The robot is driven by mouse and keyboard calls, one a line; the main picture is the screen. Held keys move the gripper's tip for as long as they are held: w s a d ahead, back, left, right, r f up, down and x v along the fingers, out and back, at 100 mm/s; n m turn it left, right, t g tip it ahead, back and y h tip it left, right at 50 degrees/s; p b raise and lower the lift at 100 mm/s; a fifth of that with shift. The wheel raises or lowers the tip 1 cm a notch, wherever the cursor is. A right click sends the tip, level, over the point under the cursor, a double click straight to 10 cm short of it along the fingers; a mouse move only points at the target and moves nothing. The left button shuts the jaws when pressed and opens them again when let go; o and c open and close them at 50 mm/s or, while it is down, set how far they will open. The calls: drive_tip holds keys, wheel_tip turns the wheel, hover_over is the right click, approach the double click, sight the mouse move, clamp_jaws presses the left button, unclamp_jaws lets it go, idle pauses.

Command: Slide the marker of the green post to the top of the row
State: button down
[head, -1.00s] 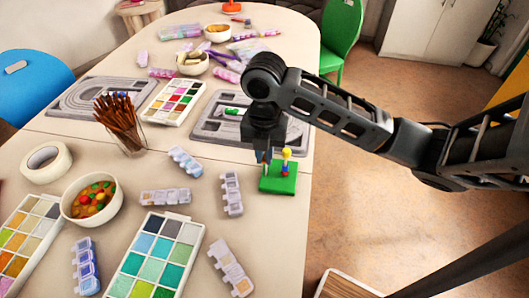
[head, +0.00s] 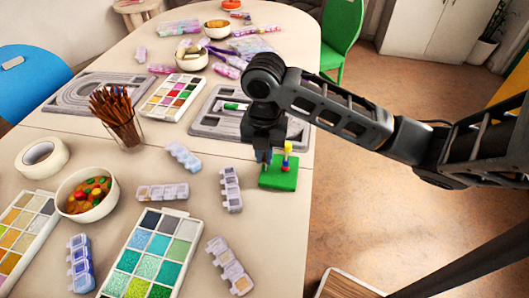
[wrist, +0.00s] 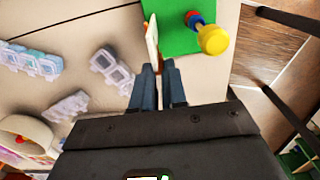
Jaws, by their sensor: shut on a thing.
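The green board (head: 272,182) lies near the table's right edge in the head view, and part of it shows in the wrist view (wrist: 180,40). A peg with a yellow knob (wrist: 213,39) stands on it, with red (wrist: 195,19) and blue pieces below the knob. My gripper (wrist: 159,66) is at the board's left side, pointing down in the head view (head: 264,158). Its fingers are close together on a thin orange-and-white piece (wrist: 152,38), beside the board's left edge. My gripper hides part of the board in the head view, and I cannot make out a separate green post.
A grey track board (head: 205,128) lies behind my gripper. Bead boxes (head: 231,189), a paint palette (head: 150,255), a bowl of beads (head: 87,210) and a pencil jar (head: 125,130) stand to the left. Right of the green board the table ends.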

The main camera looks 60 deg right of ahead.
drive_tip(key=shift+f+b, duration=1)
drive_tip(key=shift+f, duration=0.2)
drive_tip(key=c, duration=1.1)
unclamp_jaws()
drive_tip(key=shift+r, duration=0.1)
wheel_tip(320, 180, up, 8)
drive_tip(key=shift+f, duration=0.15)
